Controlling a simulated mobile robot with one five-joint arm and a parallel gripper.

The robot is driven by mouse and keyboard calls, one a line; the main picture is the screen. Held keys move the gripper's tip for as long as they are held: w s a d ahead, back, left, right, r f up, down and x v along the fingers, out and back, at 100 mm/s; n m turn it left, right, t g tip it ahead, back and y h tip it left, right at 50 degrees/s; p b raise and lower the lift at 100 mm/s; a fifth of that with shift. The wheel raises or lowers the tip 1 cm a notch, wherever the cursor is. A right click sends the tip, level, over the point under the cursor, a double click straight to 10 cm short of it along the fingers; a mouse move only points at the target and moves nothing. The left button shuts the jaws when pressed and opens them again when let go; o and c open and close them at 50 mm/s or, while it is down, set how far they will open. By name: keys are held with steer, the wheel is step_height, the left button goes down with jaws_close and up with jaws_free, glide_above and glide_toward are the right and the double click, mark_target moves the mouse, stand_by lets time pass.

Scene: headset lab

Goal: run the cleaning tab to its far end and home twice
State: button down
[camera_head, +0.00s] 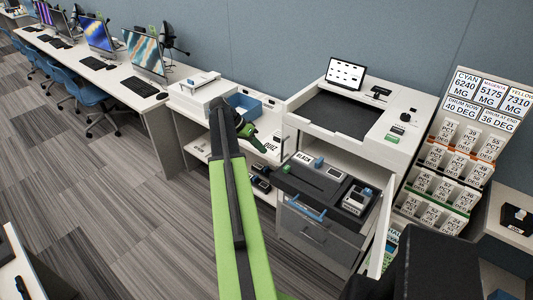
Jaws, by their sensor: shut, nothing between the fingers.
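My arm reaches up from the bottom middle, and my gripper (262,147) is shut and empty in front of the white cabinet at the centre. The pulled-out dark unit (310,181) sits right of my gripper, with a white label reading BLACK (304,158). A small blue tab (318,162) stands on the unit beside that label; I cannot tell for certain that it is the cleaning tab. My gripper is left of this blue tab and apart from it. A blue handle (306,208) is on the grey front below.
A white printer (362,108) stands above the dark unit. An open white door (380,225) hangs at its right. A rack of numbered tags (450,165) stands farther right. A small boxed device (357,199) sits on the unit's right end.

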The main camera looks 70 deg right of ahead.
mark_target(279, 169)
steer(key=s+f+b, duration=0.1)
steer(key=s+f, duration=0.1)
steer(key=s+f+b, duration=0.2)
steer(key=s, duration=0.1)
steer(key=s+f+b, duration=0.1)
steer(key=s+f, duration=0.1)
steer(key=shift+s+d+b, duration=0.3)
steer(key=shift+s+d, duration=0.05)
steer(key=shift+s, duration=0.05)
